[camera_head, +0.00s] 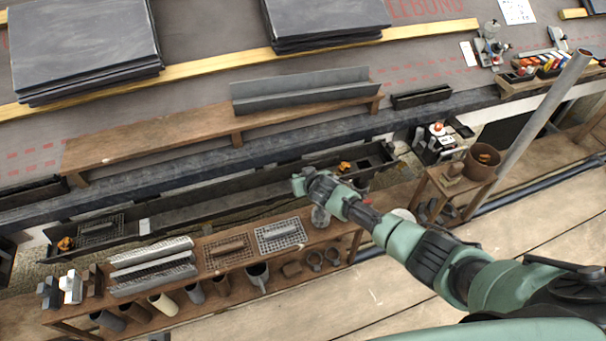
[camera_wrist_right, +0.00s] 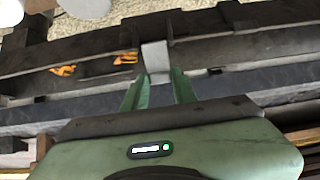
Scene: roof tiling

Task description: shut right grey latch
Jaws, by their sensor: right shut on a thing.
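My right gripper (camera_head: 303,182) reaches over the long dark gutter (camera_head: 215,205) from the right. In the right wrist view the gripper (camera_wrist_right: 158,82) has its two green fingers close together. They are shut on a small light grey latch (camera_wrist_right: 155,57), which stands up at the gutter's edge. In the head view the gripper hides this latch. Another pale grey latch (camera_head: 145,227) shows farther left on the gutter. I cannot tell how far the held latch is turned. My left gripper is not in view.
A wooden bench (camera_head: 215,270) with grates and pipe pieces stands in front of the gutter. Behind lies a plank shelf (camera_head: 160,135) bearing a grey metal channel (camera_head: 300,92). Orange leaves (camera_head: 345,166) lie in the gutter. A grey downpipe (camera_head: 545,110) slants at the right.

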